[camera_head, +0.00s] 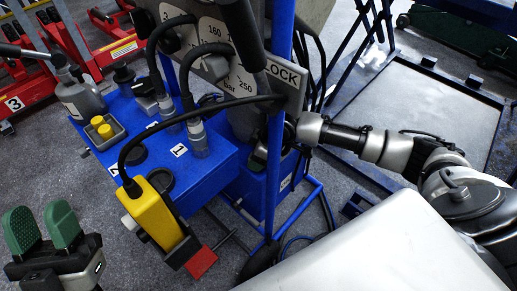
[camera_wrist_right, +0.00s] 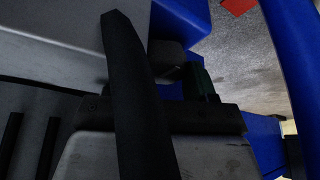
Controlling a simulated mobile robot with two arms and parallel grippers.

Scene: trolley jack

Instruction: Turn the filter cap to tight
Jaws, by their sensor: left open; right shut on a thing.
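The blue power unit (camera_head: 205,175) stands in the middle of the head view, with several fittings on top. Two flat black round caps sit there, one near label 1 (camera_head: 160,180) and one farther back (camera_head: 133,155); I cannot tell if either is the filter cap. My right gripper (camera_head: 262,153) reaches in from the right, partly behind the blue post, at the unit's right side. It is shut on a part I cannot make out. The right wrist view shows a green finger pad (camera_wrist_right: 200,82), mostly covered. My left gripper (camera_head: 42,228) is open and empty at lower left, apart from the unit.
A yellow pendant (camera_head: 152,212) hangs on a black cable before the unit. The blue post (camera_head: 278,120) and gauge panel (camera_head: 290,78) crowd my right gripper. A dark strip (camera_wrist_right: 135,100) crosses the right wrist view. Red jacks (camera_head: 100,45) stand at back left.

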